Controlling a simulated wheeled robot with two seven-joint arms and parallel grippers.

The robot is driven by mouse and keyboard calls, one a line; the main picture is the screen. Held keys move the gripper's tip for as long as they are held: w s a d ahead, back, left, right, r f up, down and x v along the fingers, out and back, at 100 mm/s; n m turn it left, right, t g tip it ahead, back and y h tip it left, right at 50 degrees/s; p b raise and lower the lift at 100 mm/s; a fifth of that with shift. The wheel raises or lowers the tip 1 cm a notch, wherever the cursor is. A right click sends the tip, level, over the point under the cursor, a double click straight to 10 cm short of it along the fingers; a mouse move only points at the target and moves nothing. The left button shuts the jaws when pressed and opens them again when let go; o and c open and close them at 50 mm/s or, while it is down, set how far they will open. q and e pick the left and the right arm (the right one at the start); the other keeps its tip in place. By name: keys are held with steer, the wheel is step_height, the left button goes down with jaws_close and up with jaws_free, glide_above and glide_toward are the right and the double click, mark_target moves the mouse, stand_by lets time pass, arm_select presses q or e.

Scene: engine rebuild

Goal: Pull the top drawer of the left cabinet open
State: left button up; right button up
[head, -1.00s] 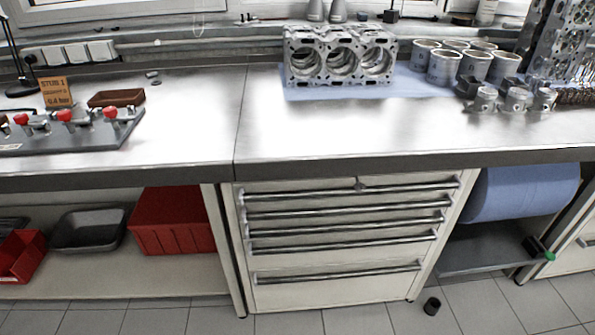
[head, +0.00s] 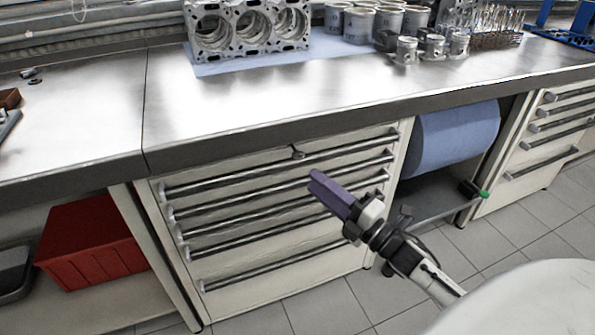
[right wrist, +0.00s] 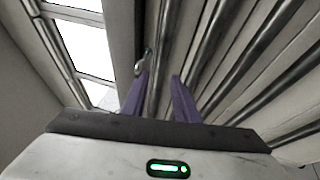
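The left cabinet (head: 277,277) stands under the workbench, with several cream drawers and long metal bar handles. All its drawers look shut. The top drawer's handle (head: 235,174) runs just under the bench edge, below a small lock (head: 298,153). My right gripper (head: 318,186) is in front of the cabinet's upper drawers, with purple fingers. In the right wrist view my right gripper (right wrist: 158,82) has its fingers apart and empty. The top handle (right wrist: 166,55) lines up with the gap between them, beside the lock (right wrist: 146,58). My left gripper is out of view.
The bench top (head: 250,95) overhangs the drawers and carries an engine block (head: 248,28) and cylinder liners (head: 372,22). A blue paper roll (head: 455,138) is right of the cabinet. A red bin (head: 92,245) is on the shelf at left. The floor in front is clear.

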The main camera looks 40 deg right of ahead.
mark_target(295, 166)
steer(key=x, duration=0.7)
steer(key=shift+w+a, duration=0.1)
steer(key=shift+w, duration=0.1)
jaws_close()
